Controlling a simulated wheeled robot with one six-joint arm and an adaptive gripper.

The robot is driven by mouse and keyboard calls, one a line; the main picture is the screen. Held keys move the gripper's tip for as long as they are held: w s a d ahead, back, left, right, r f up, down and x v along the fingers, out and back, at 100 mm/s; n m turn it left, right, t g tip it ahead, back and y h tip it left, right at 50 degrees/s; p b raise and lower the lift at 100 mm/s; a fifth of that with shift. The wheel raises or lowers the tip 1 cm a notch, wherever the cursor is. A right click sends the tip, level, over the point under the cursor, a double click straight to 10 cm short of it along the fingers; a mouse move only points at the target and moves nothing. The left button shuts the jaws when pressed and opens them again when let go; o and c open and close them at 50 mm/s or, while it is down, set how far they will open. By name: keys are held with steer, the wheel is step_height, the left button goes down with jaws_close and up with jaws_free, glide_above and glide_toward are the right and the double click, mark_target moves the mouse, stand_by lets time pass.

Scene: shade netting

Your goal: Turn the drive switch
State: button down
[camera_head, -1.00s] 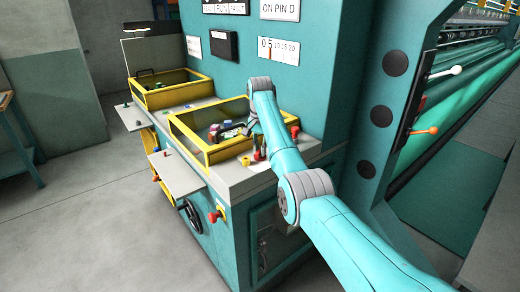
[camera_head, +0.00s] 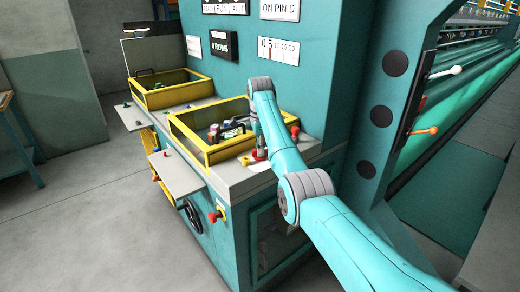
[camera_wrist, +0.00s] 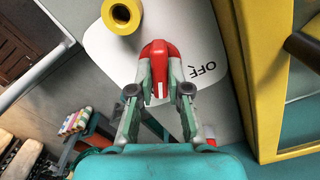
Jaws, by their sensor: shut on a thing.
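The drive switch is a red knob (camera_wrist: 159,58) with a white mark, on a white plate (camera_wrist: 208,25) lettered OFF. My gripper (camera_wrist: 160,82) has its two fingers closed on the knob's sides in the wrist view. The OFF lettering stands just right of the knob; the white mark points down the picture. In the head view my gripper (camera_head: 259,153) is at the console ledge, in front of the right yellow-framed tray (camera_head: 208,156). Red shows at its tips there, and the rest of the switch is hidden.
A yellow round knob (camera_wrist: 122,14) sits close beside the switch. A yellow frame (camera_wrist: 258,80) rises right of it. A red emergency-type button (camera_head: 214,217) and black handwheel (camera_head: 191,216) are on the console front. A small display (camera_head: 222,45) reads 0 ROWS.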

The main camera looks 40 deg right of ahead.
steer(key=shift+m, duration=1.6)
steer(key=c, duration=1.1)
jaws_free()
